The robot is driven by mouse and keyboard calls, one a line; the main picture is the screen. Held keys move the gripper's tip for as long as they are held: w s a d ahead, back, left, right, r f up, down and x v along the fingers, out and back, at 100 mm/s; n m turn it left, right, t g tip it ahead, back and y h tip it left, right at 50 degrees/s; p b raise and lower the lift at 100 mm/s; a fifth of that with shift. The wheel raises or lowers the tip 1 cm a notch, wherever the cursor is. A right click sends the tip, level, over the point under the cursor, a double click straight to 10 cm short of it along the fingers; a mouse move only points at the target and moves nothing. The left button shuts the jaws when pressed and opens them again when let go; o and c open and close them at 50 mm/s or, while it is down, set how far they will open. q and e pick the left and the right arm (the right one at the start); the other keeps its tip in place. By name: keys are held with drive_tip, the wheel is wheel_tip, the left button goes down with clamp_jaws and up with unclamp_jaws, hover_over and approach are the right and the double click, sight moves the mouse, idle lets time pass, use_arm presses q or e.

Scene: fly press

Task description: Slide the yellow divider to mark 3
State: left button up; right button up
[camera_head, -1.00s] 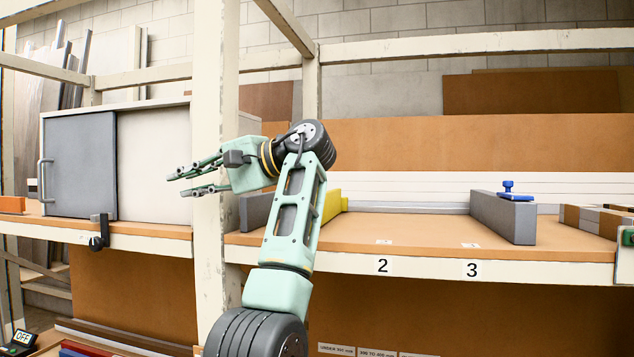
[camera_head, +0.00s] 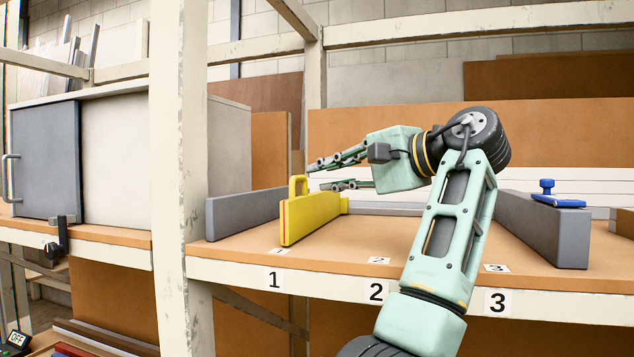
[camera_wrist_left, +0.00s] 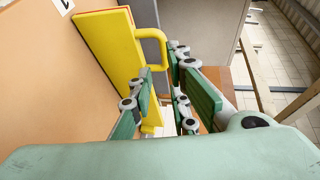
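The yellow divider (camera_head: 310,216) stands upright on the shelf (camera_head: 400,243), its front end by mark 1 (camera_head: 274,280). Its looped handle (camera_head: 298,180) sticks up on top and also shows in the left wrist view (camera_wrist_left: 160,42). Mark 3 (camera_head: 497,302) is on the shelf edge farther right. My left gripper (camera_head: 318,177) is just right of the handle, its fingers apart. In the left wrist view its fingertips (camera_wrist_left: 161,62) are close to the handle; contact cannot be told. My right gripper is out of view.
A grey divider (camera_head: 240,213) stands left of the yellow one. A grey block (camera_head: 545,228) with a blue knob (camera_head: 547,187) stands right of mark 3. A white post (camera_head: 180,150) rises at the left. My arm partly covers the shelf between marks 2 and 3.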

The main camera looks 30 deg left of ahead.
sight(301, 179)
use_arm(q)
drive_tip(key=shift+a+p, duration=0.3)
drive_tip(key=shift+a, duration=0.35)
drive_tip(key=a+p, duration=0.1)
drive_tip(key=a, duration=0.1)
drive_tip(key=s+a, duration=0.1)
drive_tip(key=a, duration=0.2)
drive_tip(key=shift+f+p, duration=0.15)
drive_tip(key=shift+p, duration=0.2)
drive_tip(key=shift+w+a+f, duration=0.35)
drive_tip(key=shift+w+a, duration=0.2)
drive_tip(key=shift+a, duration=0.05)
drive_tip(key=shift+s+d, duration=0.1)
drive_tip(key=shift+s, duration=0.05)
drive_tip(key=shift+s+r, duration=0.1)
drive_tip(key=c, duration=0.3)
clamp_jaws()
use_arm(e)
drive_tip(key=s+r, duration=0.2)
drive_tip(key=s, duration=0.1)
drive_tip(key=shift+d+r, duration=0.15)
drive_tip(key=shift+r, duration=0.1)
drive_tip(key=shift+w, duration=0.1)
